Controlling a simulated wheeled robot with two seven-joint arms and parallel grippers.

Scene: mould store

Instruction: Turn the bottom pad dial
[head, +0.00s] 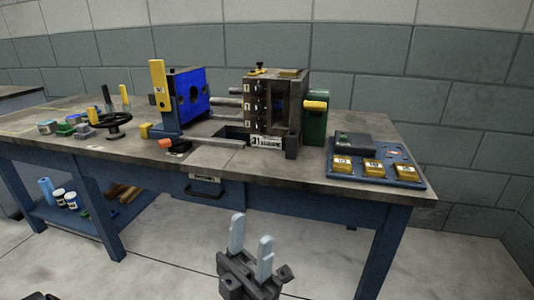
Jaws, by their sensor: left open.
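A brown, block-like machine (290,85) stands on the bench right of its middle. A column of several small marks or dials (247,104) runs down its front left side. The lowest one (248,121) sits just above a white plate marked 31 (267,142). They are too small to tell which way any dial points. My left gripper (251,228) is open and empty, its two pale fingers pointing up. It is in front of the bench, low in the picture, apart from the machine.
A dark green box (315,122) is right of the machine.

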